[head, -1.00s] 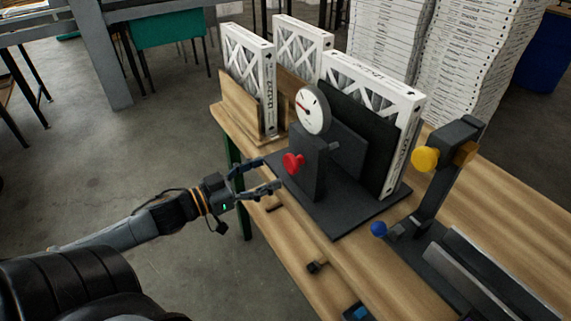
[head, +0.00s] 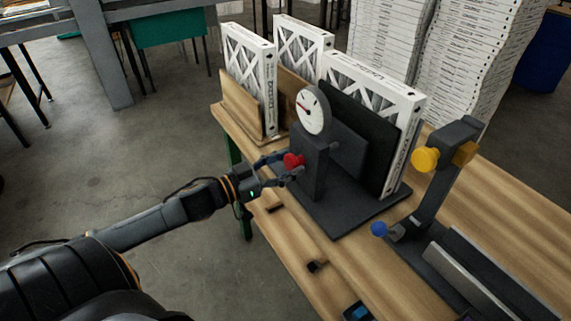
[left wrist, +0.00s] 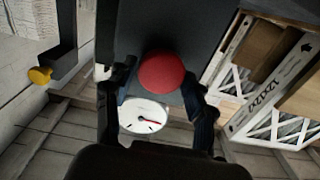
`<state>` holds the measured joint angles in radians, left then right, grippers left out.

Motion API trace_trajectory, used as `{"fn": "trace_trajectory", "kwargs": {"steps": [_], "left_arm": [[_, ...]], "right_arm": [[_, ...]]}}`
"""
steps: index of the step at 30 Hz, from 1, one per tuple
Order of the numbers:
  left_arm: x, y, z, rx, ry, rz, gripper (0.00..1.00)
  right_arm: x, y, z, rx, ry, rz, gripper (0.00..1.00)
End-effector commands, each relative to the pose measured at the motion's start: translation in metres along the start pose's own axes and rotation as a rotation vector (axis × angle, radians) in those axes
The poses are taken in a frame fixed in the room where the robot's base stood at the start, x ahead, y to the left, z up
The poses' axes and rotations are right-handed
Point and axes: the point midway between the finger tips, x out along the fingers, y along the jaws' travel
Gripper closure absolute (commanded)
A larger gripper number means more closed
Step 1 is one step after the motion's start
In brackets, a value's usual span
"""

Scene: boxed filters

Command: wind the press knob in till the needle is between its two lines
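The red press knob (head: 293,160) sits on the front of the dark press post (head: 312,172). My left gripper (head: 287,170) is at the knob, a finger on each side. In the left wrist view the knob (left wrist: 161,73) lies between the fingertips (left wrist: 158,88), with small gaps seeming to show, so the fingers look open around it. The round white gauge (head: 313,110) tops the post; its red needle points to the upper left in the head view. The gauge (left wrist: 145,115) is partly hidden in the left wrist view. The needle is not clearly between two lines. My right gripper is out of view.
A white-framed filter (head: 375,82) stands against the black plate behind the post. More boxed filters (head: 250,75) stand at the far left. A dark fixture with a yellow knob (head: 425,159) and a blue knob (head: 379,229) is at the right.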

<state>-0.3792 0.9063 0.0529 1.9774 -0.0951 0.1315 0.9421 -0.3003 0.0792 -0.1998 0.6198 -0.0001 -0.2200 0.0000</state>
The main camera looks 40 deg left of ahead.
Motion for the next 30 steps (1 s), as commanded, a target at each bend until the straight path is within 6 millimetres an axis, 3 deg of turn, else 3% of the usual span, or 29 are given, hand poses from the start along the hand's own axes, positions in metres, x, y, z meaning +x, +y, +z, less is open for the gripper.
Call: {"fn": "trace_trajectory", "kwargs": {"steps": [1,4,17,30], "left_arm": [[0.000,0.000,0.000,0.000,0.000,0.000,0.63],[0.000,0.000,0.000,0.000,0.000,0.000,0.83],[0.000,0.001,-0.002,0.084,0.001,0.000,0.83],[0.000,0.002,-0.002,0.447,0.001,-0.002,0.83]], "right_arm": [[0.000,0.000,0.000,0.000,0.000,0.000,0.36],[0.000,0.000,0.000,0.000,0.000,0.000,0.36],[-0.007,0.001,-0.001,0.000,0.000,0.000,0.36],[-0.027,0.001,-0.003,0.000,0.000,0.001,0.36]]}}
